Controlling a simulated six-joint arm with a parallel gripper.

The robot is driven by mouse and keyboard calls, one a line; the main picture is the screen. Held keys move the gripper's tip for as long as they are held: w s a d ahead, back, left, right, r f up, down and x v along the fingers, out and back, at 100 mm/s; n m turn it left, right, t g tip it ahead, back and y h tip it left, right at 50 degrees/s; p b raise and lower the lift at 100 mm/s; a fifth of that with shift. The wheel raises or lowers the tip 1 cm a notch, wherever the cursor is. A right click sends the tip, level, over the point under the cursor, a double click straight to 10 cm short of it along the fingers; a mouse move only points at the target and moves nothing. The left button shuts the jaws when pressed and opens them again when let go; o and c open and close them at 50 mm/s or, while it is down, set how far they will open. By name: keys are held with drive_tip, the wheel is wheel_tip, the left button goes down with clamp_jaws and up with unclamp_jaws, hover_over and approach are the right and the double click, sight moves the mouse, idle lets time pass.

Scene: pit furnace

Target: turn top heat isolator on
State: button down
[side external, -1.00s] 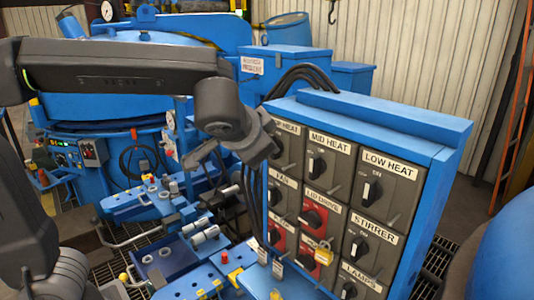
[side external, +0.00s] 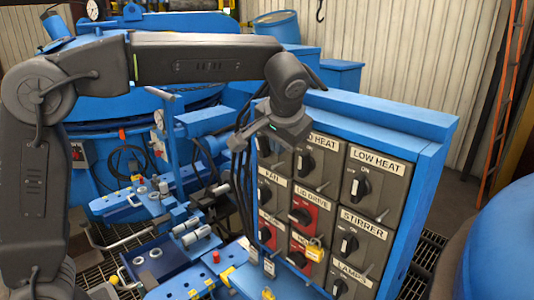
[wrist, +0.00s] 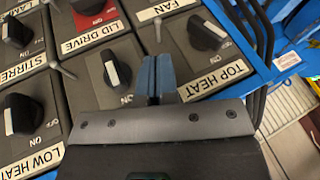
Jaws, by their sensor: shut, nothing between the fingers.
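The top heat isolator (wrist: 207,33) is a black rotary knob with a white pointer, on a grey cell. The TOP HEAT label (wrist: 213,80) shows below it in the wrist view. The pointer looks slanted; I cannot tell for sure whether it reads on or off. In the side view my gripper and wrist mostly cover this cell at the panel's upper left. My gripper (wrist: 157,78) is shut and empty. In the wrist view its blue fingertips sit between the mid heat knob (wrist: 115,68) and the top heat knob, apparently in front of the panel.
The blue cabinet (side external: 425,190) holds several other knobs, including low heat (side external: 361,187), stirrer (side external: 348,243) and the red lid drive switch (side external: 302,216). A yellow padlock (side external: 315,250) hangs below lid drive. Thin metal levers stick out beside the knobs. Black cables (side external: 240,165) run left of the cabinet.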

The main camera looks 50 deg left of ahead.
drive_tip(key=w+a+f, duration=0.1)
drive_tip(key=a+f, duration=0.3)
drive_tip(key=a, duration=0.1)
drive_tip(key=shift+f, duration=0.3)
drive_tip(key=shift+w+a, duration=0.1)
drive_tip(key=shift+a+f+y, duration=0.55)
drive_tip(key=shift+f+y, duration=0.15)
drive_tip(key=shift+f, duration=0.05)
drive_tip(key=v, duration=1.4)
drive_tip(key=shift+r, duration=0.15)
